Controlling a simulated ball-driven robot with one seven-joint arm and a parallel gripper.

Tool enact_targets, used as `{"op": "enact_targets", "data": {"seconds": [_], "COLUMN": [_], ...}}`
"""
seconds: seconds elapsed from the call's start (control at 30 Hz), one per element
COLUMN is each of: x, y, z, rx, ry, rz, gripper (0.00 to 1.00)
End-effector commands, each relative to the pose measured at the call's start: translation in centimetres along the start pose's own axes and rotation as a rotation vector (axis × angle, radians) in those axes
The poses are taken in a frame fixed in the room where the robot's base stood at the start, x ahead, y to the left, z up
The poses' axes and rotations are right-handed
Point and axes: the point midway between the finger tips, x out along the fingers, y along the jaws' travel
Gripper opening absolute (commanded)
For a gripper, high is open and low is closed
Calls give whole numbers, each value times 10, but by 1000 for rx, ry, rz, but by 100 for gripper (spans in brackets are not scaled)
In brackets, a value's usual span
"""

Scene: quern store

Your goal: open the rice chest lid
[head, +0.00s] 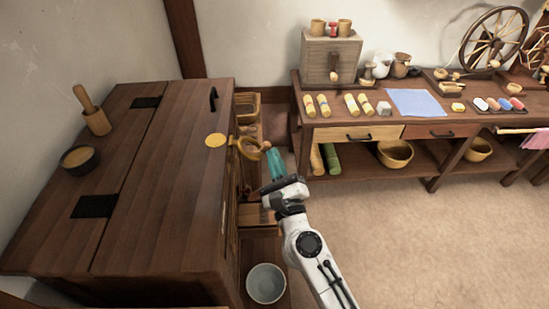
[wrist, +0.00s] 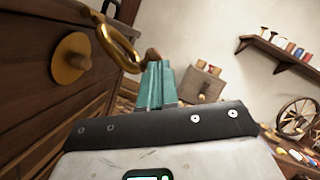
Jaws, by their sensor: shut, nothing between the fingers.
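The rice chest, a large dark wooden chest, fills the left of the head view. Its lid (head: 165,170) lies flat and shut, with two black hinges (head: 95,206) along the seam.
A mortar with pestle (head: 97,122) and a dark bowl (head: 80,158) stand on the chest's rear strip, behind the hinges. A white bowl (head: 266,283) sits low beside the chest. A workbench (head: 440,150) with goods stands at right. Open floor (head: 400,240) lies in front.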

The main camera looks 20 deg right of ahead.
Motion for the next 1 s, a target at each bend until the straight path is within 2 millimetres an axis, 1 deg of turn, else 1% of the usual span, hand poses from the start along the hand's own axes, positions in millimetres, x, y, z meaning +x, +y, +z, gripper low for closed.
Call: {"op": "enact_targets", "data": {"seconds": [0.37,0.7,1.0], "x": [3,8,12], "y": [-8,-21,-28], "z": [7,19,30], "rx": [-63,-202,-198], "ry": [1,1,0], "rz": [24,77,76], "gripper": [0,0,0]}}
